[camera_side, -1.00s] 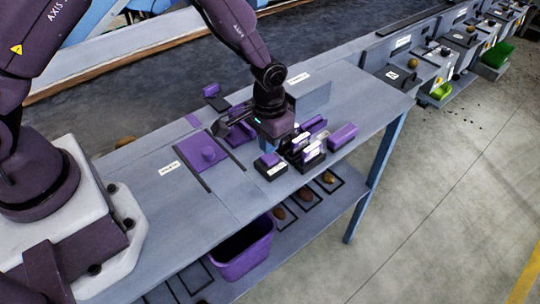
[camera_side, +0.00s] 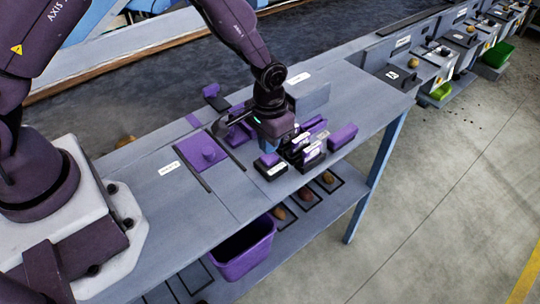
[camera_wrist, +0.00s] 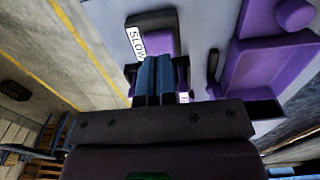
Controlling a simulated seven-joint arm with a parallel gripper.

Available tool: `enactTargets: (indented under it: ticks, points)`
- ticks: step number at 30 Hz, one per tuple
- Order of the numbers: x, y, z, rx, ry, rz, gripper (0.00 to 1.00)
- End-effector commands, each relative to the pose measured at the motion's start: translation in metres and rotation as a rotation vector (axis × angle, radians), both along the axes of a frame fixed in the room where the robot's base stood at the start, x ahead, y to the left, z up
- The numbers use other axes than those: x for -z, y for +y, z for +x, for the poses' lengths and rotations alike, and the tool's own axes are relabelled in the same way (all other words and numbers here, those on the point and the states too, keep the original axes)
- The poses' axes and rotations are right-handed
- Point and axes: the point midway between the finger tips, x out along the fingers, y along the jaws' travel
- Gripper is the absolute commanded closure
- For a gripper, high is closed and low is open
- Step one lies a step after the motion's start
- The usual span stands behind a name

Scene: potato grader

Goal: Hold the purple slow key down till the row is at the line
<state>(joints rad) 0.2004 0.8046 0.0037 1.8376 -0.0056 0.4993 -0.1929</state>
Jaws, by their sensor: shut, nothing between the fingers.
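The purple slow key (camera_wrist: 160,42) sits on a black base, with a white SLOW label (camera_wrist: 135,44) beside it in the wrist view. A purple key with a white label on a black base (camera_side: 268,159) stands near the front of the bench in the side view. My gripper (camera_wrist: 158,60) is shut and empty, its blue fingertips pointing at the near edge of the slow key. I cannot tell whether they touch or press it. A brown lump, likely a potato (camera_side: 127,140), lies on the dark belt (camera_side: 85,118). I cannot make out a full row.
More purple and white keys (camera_side: 342,137) stand close right of my gripper. A purple plate with a round knob (camera_side: 208,154) lies left. A grey upright panel (camera_side: 313,97) is behind.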

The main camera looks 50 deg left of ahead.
Motion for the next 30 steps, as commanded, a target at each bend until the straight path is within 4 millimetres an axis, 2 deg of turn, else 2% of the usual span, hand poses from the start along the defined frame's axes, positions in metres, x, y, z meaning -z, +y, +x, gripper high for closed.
enactTargets:
  ticks: [30]
  points:
    - [0.030,0.000,0.000,0.000,0.001,0.000,1.00]
